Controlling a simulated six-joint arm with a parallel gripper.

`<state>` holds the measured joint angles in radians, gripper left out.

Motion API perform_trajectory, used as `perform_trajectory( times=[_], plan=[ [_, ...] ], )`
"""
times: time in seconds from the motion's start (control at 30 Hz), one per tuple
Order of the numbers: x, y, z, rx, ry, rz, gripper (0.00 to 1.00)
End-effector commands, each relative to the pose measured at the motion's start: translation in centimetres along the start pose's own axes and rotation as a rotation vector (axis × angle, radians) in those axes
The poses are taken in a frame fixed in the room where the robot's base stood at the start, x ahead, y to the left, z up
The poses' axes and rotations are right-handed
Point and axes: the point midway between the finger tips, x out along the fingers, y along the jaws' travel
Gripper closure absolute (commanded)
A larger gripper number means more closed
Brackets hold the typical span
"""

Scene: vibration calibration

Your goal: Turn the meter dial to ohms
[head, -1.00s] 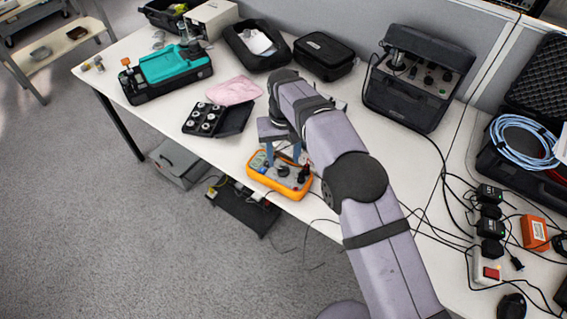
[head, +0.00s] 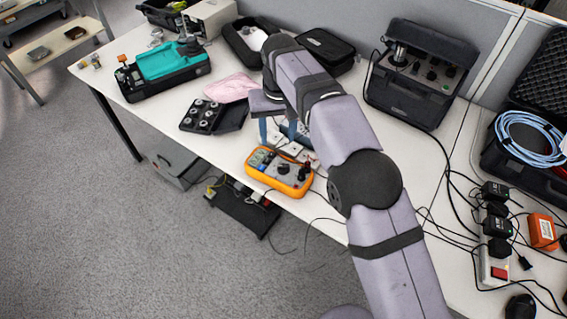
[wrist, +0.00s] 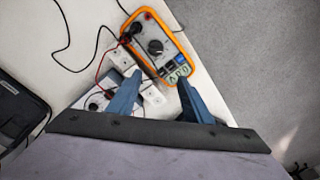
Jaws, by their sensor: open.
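The orange-rimmed meter (head: 258,175) lies flat near the table's front edge; in the wrist view it is at the top (wrist: 174,31). Its dark round dial (wrist: 155,47) sits mid-face and also shows in the head view (head: 284,169). The marking it points to is too small to read. My gripper (head: 277,141) is open and empty, above the table and just behind the meter, apart from the dial. In the wrist view, its two blue fingers (wrist: 160,78) are spread, with their tips near the meter's display end.
White socket blocks (wrist: 152,96) and leads lie under and beside my gripper. A black tray of round parts (head: 205,117), a pink cloth (head: 230,87) and a teal-topped case (head: 165,63) stand to the left. Power adapters (head: 497,220) and cables crowd the right.

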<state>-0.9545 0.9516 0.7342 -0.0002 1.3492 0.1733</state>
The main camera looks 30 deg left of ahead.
Motion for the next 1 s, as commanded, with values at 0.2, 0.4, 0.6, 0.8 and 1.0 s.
perform_trajectory(
  times=[0.2,0.4,0.6,0.8,1.0],
  plan=[
    [-3.4,-0.3,3.3,-0.026,0.051,0.003,0.54],
    [-2.2,0.8,6.7,-0.036,0.092,0.035,0.54],
    [2.8,2.0,8.7,-0.028,0.122,0.060,0.54],
    [3.6,1.5,6.1,-0.008,0.252,0.037,0.54],
    [3.4,1.2,5.2,0.013,0.290,0.022,0.54]
  ],
)
